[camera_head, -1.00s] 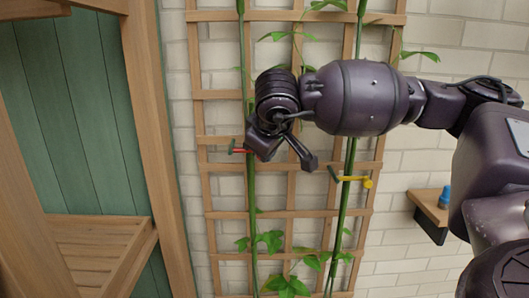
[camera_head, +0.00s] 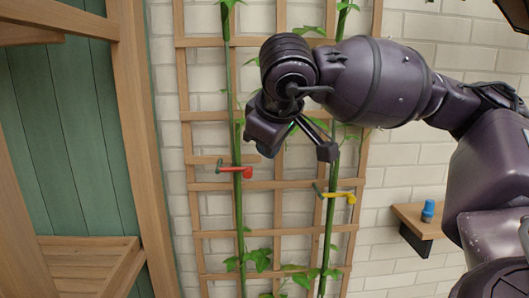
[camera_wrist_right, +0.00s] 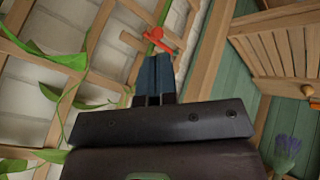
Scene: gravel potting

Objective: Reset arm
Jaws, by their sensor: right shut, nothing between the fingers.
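A yellow clip (camera_head: 337,196) is on the right stem, below the gripper. My left gripper is not in view.
A wooden trellis (camera_head: 210,187) with climbing plants stands against a white brick wall (camera_head: 400,160). A small wooden wall shelf (camera_head: 420,222) holds a blue object (camera_head: 428,211) at right. A wooden frame with green panels (camera_head: 75,140) is at left.

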